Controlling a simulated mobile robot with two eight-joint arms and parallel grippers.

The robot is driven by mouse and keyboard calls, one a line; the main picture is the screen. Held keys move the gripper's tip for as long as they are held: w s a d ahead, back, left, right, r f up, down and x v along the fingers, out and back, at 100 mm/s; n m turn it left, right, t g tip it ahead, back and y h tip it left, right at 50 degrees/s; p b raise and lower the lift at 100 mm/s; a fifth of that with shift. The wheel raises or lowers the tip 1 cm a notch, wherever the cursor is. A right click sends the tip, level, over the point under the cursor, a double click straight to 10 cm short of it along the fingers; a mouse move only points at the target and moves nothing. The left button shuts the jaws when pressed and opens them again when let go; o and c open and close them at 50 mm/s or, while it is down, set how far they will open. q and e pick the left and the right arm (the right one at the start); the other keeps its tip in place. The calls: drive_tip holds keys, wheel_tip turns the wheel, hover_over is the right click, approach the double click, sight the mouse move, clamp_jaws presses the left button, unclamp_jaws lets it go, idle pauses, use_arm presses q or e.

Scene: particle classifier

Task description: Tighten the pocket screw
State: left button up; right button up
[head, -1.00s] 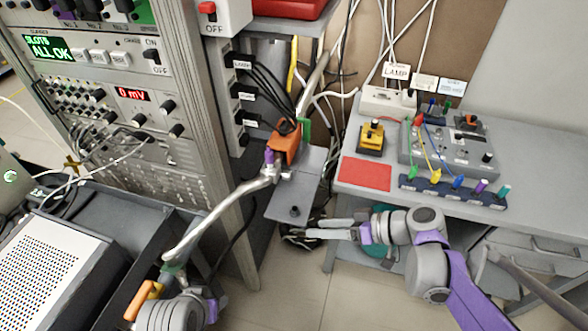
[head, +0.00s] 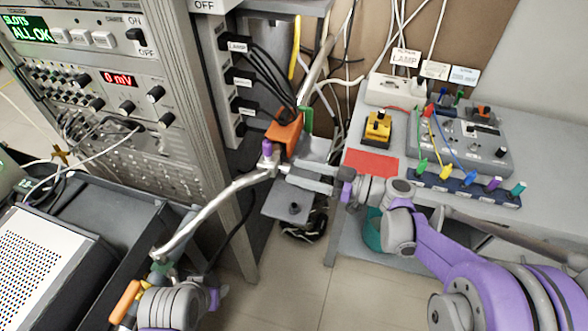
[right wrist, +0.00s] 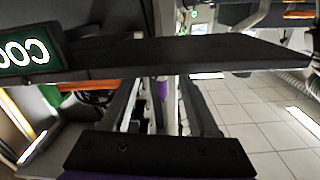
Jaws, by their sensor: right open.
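I cannot tell for certain which part is the pocket screw. A purple knob (head: 267,148) stands upright at the upper end of a bent silvery pipe (head: 215,208), beside an orange block (head: 286,136). My right gripper (head: 288,173) is open, its two fingers pointing left just below and right of that knob. In the right wrist view a small purple part (right wrist: 162,88) shows between the open fingers (right wrist: 160,100), apparently untouched.
A grey bench (head: 350,215) at right carries a red mat (head: 371,163), a yellow-and-black device (head: 378,128) and a wired grey box (head: 475,140). An instrument rack (head: 190,90) stands at left. Black cables (head: 277,88) hang behind the orange block.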

drive_tip(key=shift+x, duration=1.1)
clamp_jaws()
